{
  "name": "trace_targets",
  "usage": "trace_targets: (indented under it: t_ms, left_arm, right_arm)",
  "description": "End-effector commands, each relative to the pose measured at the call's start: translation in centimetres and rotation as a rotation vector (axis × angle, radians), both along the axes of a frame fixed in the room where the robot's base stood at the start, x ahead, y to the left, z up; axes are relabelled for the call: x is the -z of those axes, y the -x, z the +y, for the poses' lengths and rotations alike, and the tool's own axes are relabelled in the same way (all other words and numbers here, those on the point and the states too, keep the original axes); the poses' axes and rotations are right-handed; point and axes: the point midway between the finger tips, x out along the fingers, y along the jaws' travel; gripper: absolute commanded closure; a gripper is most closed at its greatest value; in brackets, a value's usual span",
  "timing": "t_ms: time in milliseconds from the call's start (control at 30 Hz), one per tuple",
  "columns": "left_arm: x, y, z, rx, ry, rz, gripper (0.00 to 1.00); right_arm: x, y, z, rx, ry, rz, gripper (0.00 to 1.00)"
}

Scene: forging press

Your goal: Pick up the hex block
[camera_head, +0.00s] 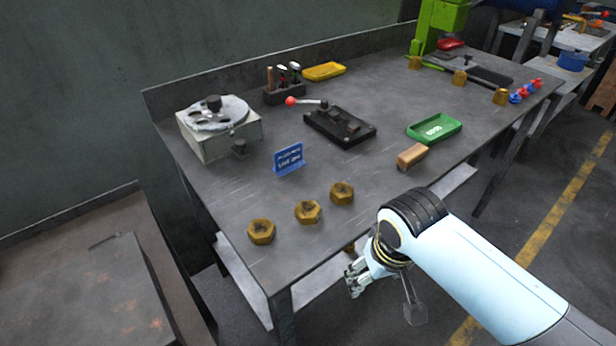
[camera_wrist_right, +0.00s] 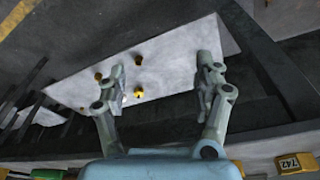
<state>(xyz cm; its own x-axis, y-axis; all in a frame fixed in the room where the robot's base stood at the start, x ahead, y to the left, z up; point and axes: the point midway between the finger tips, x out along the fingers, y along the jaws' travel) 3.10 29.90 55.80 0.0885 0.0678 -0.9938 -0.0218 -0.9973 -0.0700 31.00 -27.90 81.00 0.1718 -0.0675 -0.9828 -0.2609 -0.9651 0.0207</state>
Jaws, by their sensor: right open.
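Three brass hex blocks stand in a slanting row near the front of the grey workbench (camera_head: 240,190): a left one (camera_head: 261,232), a middle one (camera_head: 308,212) and a right one (camera_head: 341,194). My right gripper (camera_head: 356,279) is off the bench's front edge, apart from all three blocks. In the wrist view the right gripper (camera_wrist_right: 163,75) has its fingers spread with nothing between them. Small brass pieces (camera_wrist_right: 138,61) lie on a pale surface beyond the fingers; I cannot tell which they are. My left gripper is not in view.
A blue sign (camera_head: 289,159) stands behind the blocks. A wooden-topped brush (camera_head: 411,155), a green tray (camera_head: 434,128) and a black fixture with a red-knobbed lever (camera_head: 340,127) lie farther back. A disc-topped grey box (camera_head: 219,130) is at left.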

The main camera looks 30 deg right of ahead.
Motion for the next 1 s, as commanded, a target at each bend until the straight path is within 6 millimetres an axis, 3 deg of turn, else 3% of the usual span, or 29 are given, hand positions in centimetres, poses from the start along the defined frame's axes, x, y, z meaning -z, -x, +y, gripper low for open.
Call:
trace_targets:
  t_ms: [33,100,300,400,800,1000]
  left_arm:
    - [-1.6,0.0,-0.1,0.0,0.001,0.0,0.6]
    - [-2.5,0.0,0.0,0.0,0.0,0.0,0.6]
    - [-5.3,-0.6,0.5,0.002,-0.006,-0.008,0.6]
    - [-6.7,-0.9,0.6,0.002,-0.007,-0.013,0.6]
    - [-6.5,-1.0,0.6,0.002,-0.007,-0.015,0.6]
    - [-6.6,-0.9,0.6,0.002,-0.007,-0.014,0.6]
  right_arm:
    - [-3.2,-0.5,0.2,0.011,-0.003,-0.01,0.31]
    - [-6.2,-0.9,0.3,0.026,-0.006,-0.016,0.31]
    - [-14.0,-1.7,0.7,0.084,-0.018,-0.024,0.31]
    - [-17.4,-3.2,1.1,0.167,-0.039,-0.017,0.31]
    - [-17.6,-11.9,3.3,0.558,-0.115,0.091,0.31]
    - [-18.4,-14.9,4.4,0.697,-0.128,0.135,0.31]
